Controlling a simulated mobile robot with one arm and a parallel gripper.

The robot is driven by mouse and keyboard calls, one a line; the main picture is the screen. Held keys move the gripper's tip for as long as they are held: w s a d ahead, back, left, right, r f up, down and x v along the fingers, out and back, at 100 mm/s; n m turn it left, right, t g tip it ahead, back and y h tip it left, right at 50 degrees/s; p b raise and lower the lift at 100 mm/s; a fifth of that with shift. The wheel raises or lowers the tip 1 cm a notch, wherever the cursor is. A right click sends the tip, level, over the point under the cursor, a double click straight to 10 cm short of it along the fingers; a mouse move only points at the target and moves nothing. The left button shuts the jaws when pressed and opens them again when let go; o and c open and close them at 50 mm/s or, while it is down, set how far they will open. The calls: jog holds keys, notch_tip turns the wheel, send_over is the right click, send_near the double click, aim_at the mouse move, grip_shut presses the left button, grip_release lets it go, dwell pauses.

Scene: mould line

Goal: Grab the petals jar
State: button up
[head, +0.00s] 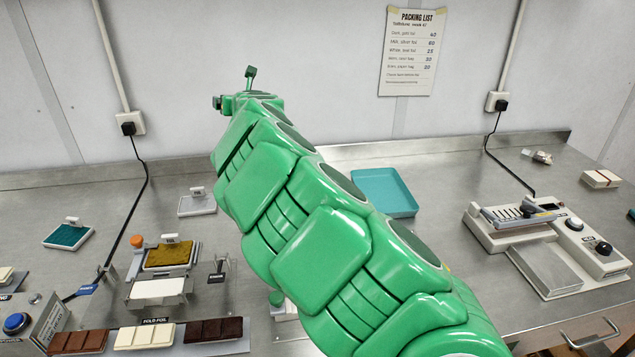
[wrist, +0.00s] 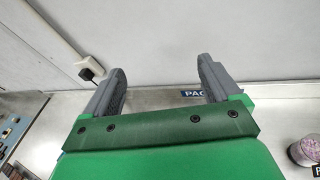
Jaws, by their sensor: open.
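A small round jar (wrist: 303,148) with pinkish-purple contents stands at the right edge of the wrist view, partly cut off. It looks like the petals jar; a dark label beside it shows only a "P". My gripper (wrist: 164,78) has its two grey fingers spread wide with nothing between them. The jar is to the right of the gripper, apart from it. In the head view, my green arm reaches over the bench toward the back wall. I cannot make out the gripper's fingers or the jar there.
A dark "PAC..." label (wrist: 194,93) shows between the fingers. A teal tray (head: 384,190) lies right of my arm, with a sealing machine (head: 545,240) further right. Chocolate bars (head: 145,338) and a foil stand (head: 168,255) are on the left. A wall socket (wrist: 90,70) is behind.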

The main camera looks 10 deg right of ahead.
jog(key=s+d+f+n+g+y, duration=0.1)
jog(key=s+d+f, duration=0.15)
jog(key=d, duration=0.65)
jog(key=s+d+f+n+g, duration=0.1)
jog(key=d+f+n, duration=0.15)
jog(key=d, duration=0.75)
jog(key=s+d+f+n+g+y, duration=0.1)
jog(key=s+d+f, duration=0.15)
jog(key=d, duration=0.65)
notch_tip(320, 180, down, 19)
jog(key=shift+w+d+f, duration=0.1)
jog(key=shift+f, duration=0.25)
jog(key=shift+x, duration=3.85)
jog(key=c, duration=1.2)
